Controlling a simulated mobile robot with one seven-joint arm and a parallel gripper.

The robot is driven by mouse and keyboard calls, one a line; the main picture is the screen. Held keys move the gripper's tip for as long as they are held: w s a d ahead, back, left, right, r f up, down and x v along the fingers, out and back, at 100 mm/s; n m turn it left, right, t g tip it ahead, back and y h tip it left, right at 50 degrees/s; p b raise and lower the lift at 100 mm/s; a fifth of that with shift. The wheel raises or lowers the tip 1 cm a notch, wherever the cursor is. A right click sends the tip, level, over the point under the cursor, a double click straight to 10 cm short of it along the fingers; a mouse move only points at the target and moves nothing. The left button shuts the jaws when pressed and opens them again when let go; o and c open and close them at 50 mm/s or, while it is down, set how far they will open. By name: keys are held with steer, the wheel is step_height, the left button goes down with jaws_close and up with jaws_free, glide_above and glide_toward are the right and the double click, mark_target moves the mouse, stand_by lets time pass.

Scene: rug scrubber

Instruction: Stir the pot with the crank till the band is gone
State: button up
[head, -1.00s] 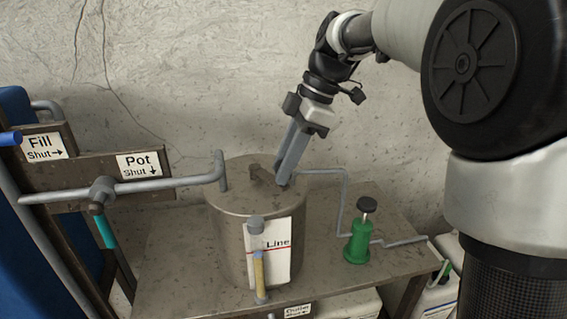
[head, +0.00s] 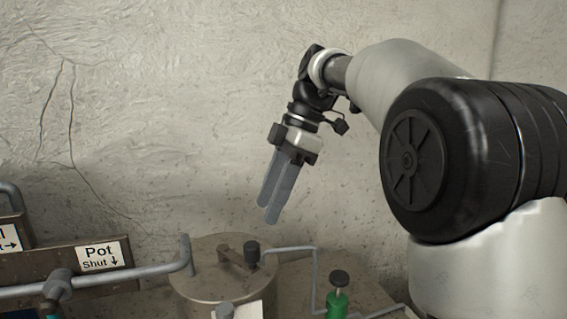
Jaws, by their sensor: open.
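The pot (head: 200,285) is a grey metal drum at the bottom middle of the head view, its lower part cut off by the frame. On its lid lies the crank (head: 232,258), a short flat brown bar. An upright black knob (head: 252,252) stands at the bar's right end. My gripper (head: 270,212) is above the crank and a little to its right, apart from it, with its two grey fingers pointing down. It is open and empty. The inside of the pot and any band in it are hidden.
A grey pipe (head: 130,275) enters the pot from the left, below a "Pot Shut" sign (head: 101,256). A thinner pipe (head: 290,249) runs right, near a green valve with a black knob (head: 338,300). The wall behind is bare.

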steer(key=p+v, duration=0.1)
steer(key=v, duration=0.6)
steer(key=shift+r, duration=0.1)
stand_by(0.8)
steer(key=s+d+f+m+t+h, duration=0.1)
steer(key=s+d+f+m+t, duration=0.1)
steer(key=s+f+m, duration=0.3)
steer(key=s+d+f+m+t+h, duration=0.2)
steer(key=s+d+f+m, duration=0.3)
steer(key=s+m, duration=0.3)
steer(key=s+d+f+m+t+h+p, duration=0.1)
steer(key=s+d+f+m+t, duration=0.1)
steer(key=s+f+m, duration=0.4)
steer(key=s+d+m, duration=0.1)
steer(key=s, duration=0.1)
steer(key=shift+s+d+m+t, duration=0.3)
